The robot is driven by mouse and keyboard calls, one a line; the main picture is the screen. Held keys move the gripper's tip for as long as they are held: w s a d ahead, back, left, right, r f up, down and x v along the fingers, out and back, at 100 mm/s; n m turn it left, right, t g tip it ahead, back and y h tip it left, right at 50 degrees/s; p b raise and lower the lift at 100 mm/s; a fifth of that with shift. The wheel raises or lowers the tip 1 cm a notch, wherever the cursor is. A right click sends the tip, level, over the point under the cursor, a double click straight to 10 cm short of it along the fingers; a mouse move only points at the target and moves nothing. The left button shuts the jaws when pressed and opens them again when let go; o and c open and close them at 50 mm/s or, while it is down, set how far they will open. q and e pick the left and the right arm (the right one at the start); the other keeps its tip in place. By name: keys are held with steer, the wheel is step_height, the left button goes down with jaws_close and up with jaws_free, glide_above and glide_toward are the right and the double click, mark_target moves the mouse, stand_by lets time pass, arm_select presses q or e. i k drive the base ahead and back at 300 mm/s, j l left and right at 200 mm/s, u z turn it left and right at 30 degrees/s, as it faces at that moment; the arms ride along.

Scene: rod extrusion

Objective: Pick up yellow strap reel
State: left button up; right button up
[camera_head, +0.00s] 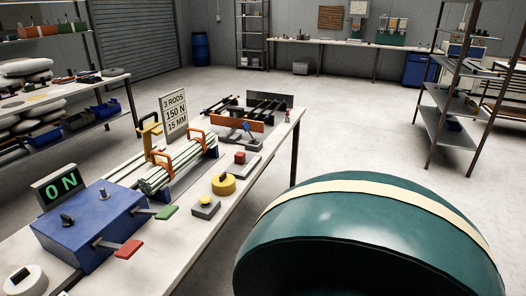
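The yellow strap reel (223,185) is a short round yellow spool with a dark centre. It lies flat on the white workbench (222,213), near the bench's right edge. It sits just behind a small grey block with a yellow knob (205,202). Nothing is on top of the reel. Neither of my grippers is in view.
Left of the reel are a bundle of pale green rods (174,166) with orange handles and a sign (173,115). A blue box (93,229) with red and green levers stands nearer. A red block (240,157) lies behind the reel. Floor (350,135) right of the bench is open.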

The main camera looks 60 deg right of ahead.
mark_target(224, 184)
steer(key=z, duration=1.8)
